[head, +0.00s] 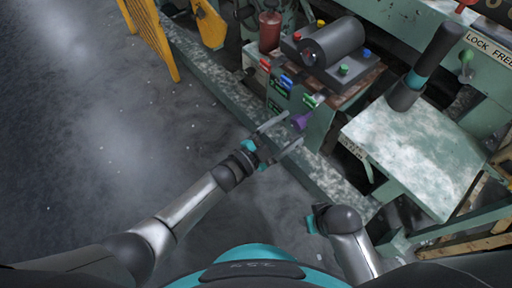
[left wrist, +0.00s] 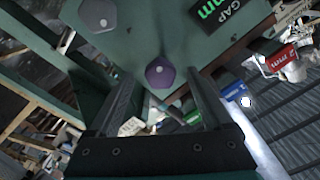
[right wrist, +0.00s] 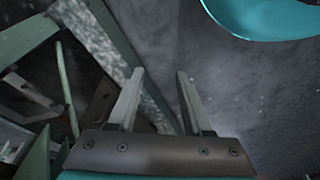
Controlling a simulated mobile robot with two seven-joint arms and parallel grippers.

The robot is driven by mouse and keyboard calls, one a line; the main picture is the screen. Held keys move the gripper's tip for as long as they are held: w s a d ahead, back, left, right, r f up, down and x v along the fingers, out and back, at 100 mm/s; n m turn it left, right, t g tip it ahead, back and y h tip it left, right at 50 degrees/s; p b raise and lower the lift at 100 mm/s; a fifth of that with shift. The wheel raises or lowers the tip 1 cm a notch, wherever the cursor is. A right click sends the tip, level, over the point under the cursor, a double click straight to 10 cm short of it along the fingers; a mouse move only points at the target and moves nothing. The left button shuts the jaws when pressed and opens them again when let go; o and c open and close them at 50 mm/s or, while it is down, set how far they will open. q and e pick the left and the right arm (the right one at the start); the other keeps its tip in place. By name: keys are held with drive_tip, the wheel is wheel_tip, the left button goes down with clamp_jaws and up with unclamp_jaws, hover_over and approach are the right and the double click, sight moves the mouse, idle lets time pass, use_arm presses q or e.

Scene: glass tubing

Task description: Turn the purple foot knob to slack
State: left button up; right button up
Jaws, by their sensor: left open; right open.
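The purple foot knob (head: 301,121) sits low on the side of the green machine panel. In the left wrist view it is a purple five-sided knob (left wrist: 160,73) with a pale centre dot, just beyond the fingertips. My left gripper (head: 279,131) is open, its two fingers reaching toward the knob, one on each side of the line to it; in the left wrist view (left wrist: 162,85) the knob lies between the finger lines. I cannot tell whether a finger touches it. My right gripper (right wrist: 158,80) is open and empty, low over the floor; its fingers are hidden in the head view.
A grey knob (left wrist: 98,14) is on the same panel, near a GAP label (left wrist: 222,14). Red (head: 265,64), blue (head: 286,81) and green (head: 310,101) handles line the machine edge. A pale green table (head: 412,150) stands right.

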use_arm(q)
drive_tip(key=p+v, duration=0.3)
drive_tip(key=v, duration=1)
use_arm(e)
drive_tip(key=s+d+f, duration=0.2)
drive_tip(key=s+f, duration=0.1)
drive_tip(key=f, duration=0.3)
drive_tip(key=shift+s+f+g, duration=0.3)
drive_tip(key=shift+f, duration=0.05)
